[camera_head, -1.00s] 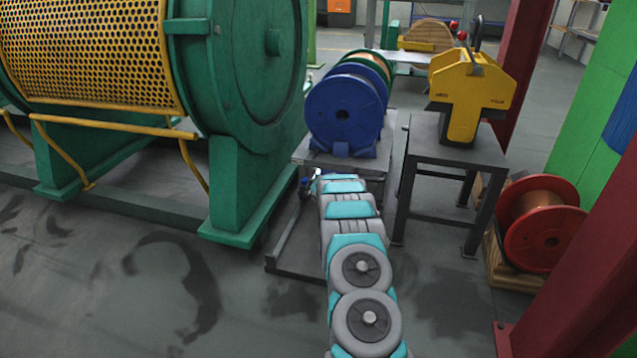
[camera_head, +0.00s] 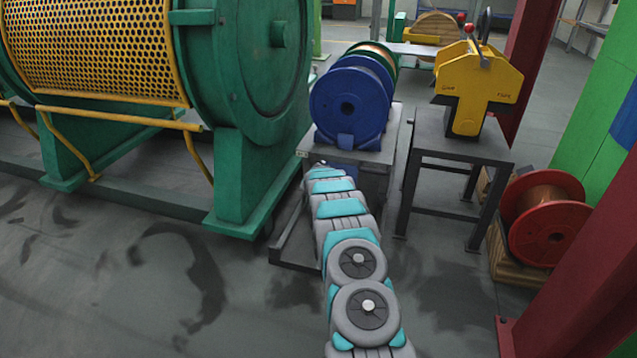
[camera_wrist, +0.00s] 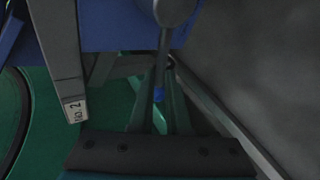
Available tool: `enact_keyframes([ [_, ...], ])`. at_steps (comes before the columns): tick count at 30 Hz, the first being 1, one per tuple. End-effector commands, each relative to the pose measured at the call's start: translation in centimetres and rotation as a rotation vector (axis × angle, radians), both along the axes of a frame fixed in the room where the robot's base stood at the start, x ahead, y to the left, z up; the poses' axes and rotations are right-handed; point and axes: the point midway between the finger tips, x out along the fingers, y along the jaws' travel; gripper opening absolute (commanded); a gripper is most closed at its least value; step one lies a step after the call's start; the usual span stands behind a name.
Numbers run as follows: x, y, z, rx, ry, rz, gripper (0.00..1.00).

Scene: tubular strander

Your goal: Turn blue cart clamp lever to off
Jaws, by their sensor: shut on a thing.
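The cart (camera_head: 292,250) stands beside the green machine and carries a blue spool (camera_head: 347,100). My arm reaches to the cart's front, and its own links hide the gripper in the head view. In the wrist view my gripper (camera_wrist: 160,108) has its two fingers on either side of a dark lever (camera_wrist: 162,50) with a rounded knob at the top. The fingers are shut on the lever's shaft. A small blue part shows near the fingertips. The lever's pivot is too dark to make out.
A grey table (camera_head: 455,148) with a yellow device (camera_head: 468,90) stands right of the cart. A red-flanged spool (camera_head: 548,232) sits on a wooden pallet at the right. The green machine (camera_head: 240,185) is close on the left. The floor in front is clear.

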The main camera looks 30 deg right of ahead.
Motion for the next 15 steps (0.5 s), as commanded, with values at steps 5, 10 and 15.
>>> enact_keyframes([
  [5,-0.03,0.10,-0.26,0.001,0.003,0.001,0.16],
  [10,-0.04,0.07,-0.21,0.002,0.001,0.001,0.35],
  [15,-0.03,0.02,-0.13,0.001,0.001,0.000,0.45],
])
